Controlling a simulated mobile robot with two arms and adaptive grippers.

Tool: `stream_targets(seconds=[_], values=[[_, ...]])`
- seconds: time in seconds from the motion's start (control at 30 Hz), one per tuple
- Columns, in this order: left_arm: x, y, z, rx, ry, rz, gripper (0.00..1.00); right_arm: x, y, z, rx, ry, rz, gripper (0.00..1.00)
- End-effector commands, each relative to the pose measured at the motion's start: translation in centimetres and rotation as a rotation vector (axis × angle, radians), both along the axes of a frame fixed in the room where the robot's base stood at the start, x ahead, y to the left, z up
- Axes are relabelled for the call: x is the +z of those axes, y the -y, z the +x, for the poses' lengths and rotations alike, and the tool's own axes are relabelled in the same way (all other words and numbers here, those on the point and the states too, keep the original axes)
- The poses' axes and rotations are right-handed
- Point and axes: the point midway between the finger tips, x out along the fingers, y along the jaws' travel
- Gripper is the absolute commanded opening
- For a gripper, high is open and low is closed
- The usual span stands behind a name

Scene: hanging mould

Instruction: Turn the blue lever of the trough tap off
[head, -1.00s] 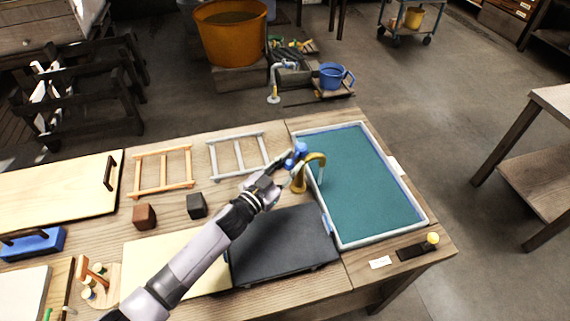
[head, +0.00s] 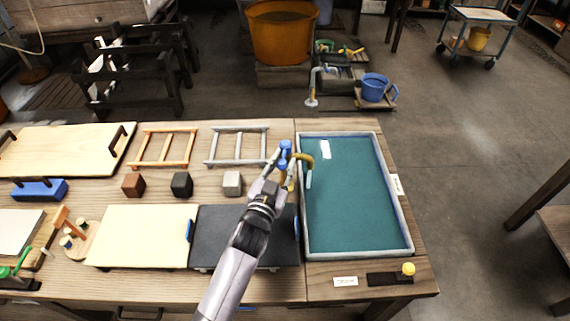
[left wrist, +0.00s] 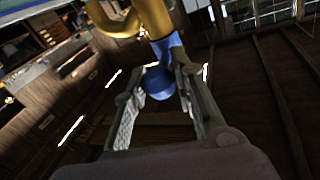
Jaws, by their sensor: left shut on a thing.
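The brass trough tap (head: 304,160) curves over the left edge of the teal-filled trough (head: 355,253). A pale streak hangs below its spout. The blue lever (head: 285,147) is at the left of the tap and points up in the head view. My left gripper (head: 279,171) is at the lever, with its arm coming from below. In the left wrist view the blue lever (left wrist: 158,82) is between the fingers of my left gripper (left wrist: 160,100), which is shut on it. The brass tap (left wrist: 152,15) is just beyond. My right gripper is not in view.
A dark slab (head: 217,226) and a pale board (head: 143,236) lie left of my arm. Wooden (head: 164,147) and grey (head: 236,146) frames and small cubes lie behind them. A yellow-knobbed item (head: 390,277) is at the front right.

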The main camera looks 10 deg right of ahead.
Motion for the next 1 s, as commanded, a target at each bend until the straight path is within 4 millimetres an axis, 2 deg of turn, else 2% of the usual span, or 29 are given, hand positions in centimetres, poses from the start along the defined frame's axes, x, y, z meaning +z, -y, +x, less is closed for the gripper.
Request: stream_targets(seconds=[0.27,0.5,0.53,0.83,1.0], values=[[0.1,0.1,-0.1,0.006,0.002,-0.005,0.0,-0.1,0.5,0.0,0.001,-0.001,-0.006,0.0],[0.2,0.1,-0.1,0.006,0.003,-0.007,0.0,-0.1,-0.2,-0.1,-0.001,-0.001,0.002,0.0],[0.2,0.1,-0.1,0.006,0.003,-0.007,0.26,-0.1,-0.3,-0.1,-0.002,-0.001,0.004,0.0],[0.1,0.0,-0.1,0.007,0.002,-0.005,0.46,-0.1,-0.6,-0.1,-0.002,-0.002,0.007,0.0],[0.1,0.0,-0.1,0.007,0.002,-0.004,0.46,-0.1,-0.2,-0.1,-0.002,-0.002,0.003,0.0]])
